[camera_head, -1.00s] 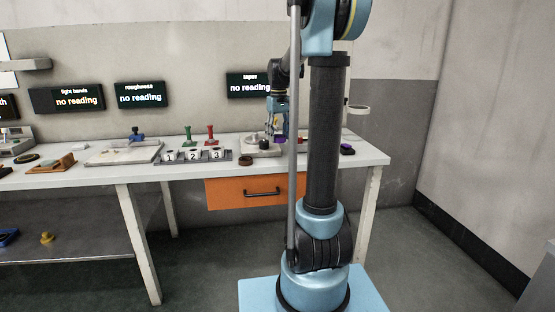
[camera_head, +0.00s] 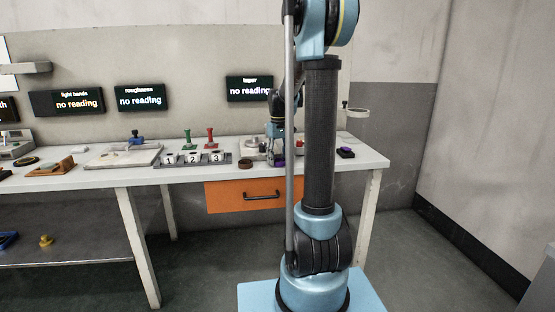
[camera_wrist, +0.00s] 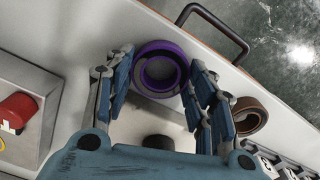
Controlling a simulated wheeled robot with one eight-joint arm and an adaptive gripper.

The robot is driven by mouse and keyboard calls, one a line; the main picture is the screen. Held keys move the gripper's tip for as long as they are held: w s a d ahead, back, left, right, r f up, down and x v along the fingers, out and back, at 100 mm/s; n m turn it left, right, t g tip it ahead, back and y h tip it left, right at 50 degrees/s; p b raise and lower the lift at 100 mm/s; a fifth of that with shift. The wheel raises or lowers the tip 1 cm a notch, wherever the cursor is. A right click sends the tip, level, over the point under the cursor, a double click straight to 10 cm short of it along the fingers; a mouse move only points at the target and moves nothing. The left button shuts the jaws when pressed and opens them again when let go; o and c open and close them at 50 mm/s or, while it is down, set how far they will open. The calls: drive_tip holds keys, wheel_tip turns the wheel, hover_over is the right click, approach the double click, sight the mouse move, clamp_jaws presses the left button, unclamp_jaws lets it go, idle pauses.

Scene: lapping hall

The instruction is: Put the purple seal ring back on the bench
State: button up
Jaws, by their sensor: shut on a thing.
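The purple seal ring (camera_wrist: 152,47) is a thick purple ring with a grey inner band, seen in the wrist view. My gripper (camera_wrist: 162,72) is shut on it, with one blue finger on each side. In the head view my gripper (camera_head: 277,157) is low over the front part of the white bench (camera_head: 222,176), just right of the brown ring. The purple ring (camera_head: 279,163) shows only as a small patch there. I cannot tell whether it touches the bench top.
A brown ring (camera_wrist: 248,112) lies close by on the bench; it is also in the head view (camera_head: 245,164). The numbered holder (camera_head: 192,160) stands to its left. A dark block with a purple top (camera_head: 346,152) sits right. The orange drawer (camera_head: 257,194) is below.

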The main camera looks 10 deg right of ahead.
drive_tip(key=o, duration=1.2)
drive_tip(key=shift+c, duration=0.2)
wheel_tip(320, 180, up, 12)
drive_tip(key=s+f, duration=0.1)
drive_tip(key=s, duration=0.9)
drive_tip(key=s+f+m+t, duration=0.1)
drive_tip(key=s+f, duration=0.8)
drive_tip(key=s, duration=0.3)
drive_tip(key=s+f+m+t, duration=0.1)
drive_tip(key=s+f+m, duration=0.1)
drive_tip(key=s+f, duration=0.7)
drive_tip(key=s, duration=0.4)
drive_tip(key=shift+f, duration=0.15)
drive_tip(key=shift+s, duration=0.1)
